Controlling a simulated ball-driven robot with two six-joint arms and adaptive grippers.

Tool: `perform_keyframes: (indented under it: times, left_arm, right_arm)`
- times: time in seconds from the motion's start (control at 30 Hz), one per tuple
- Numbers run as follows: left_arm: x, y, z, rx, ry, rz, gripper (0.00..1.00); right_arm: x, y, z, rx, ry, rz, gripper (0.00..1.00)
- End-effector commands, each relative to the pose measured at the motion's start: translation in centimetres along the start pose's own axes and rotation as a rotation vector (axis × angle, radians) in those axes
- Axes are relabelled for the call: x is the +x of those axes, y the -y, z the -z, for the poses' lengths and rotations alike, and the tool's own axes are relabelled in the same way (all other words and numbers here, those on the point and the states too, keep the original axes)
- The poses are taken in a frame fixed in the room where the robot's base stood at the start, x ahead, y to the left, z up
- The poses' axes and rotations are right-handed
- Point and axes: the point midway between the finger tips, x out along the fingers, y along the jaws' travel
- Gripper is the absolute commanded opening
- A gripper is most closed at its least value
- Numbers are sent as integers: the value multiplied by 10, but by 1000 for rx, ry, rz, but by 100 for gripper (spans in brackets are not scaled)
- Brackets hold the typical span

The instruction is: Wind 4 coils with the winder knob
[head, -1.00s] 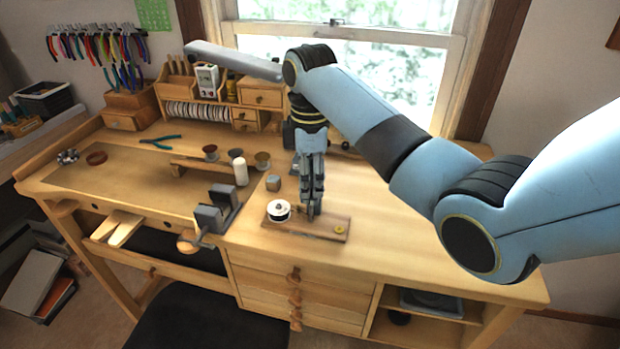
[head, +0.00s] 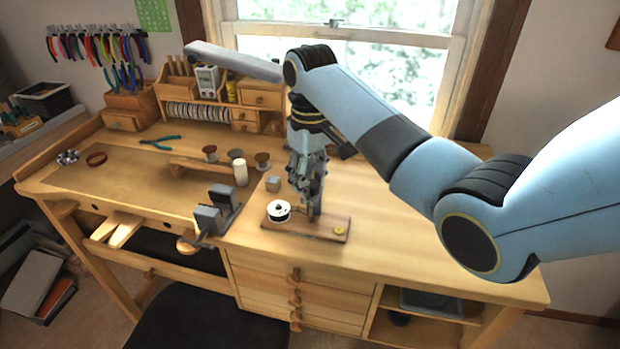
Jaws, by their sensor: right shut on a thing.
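The winder is a wooden base board (head: 327,229) lying on the bench near its front edge. A white drum with a dark centre (head: 278,210) sits at the board's left end, and a small yellow disc (head: 339,231) lies at its right end. My right gripper (head: 313,212) points down over the middle of the board, just right of the drum, and is shut. The part in its fingers is hidden by them; it appears to be the winder knob. My left gripper is out of view.
A small grey cube (head: 273,184) and a white cylinder (head: 241,172) stand behind and left of the board. The bench right of the board is clear.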

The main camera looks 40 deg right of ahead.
Motion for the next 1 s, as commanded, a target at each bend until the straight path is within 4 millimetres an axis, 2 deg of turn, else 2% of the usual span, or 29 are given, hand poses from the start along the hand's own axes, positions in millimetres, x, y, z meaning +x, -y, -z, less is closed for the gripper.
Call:
perform_keyframes:
  times: [1.0]
  left_arm:
    - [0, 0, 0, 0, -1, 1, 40]
  right_arm:
    - [-1, -2, 0, 965, -2, 0, 0]
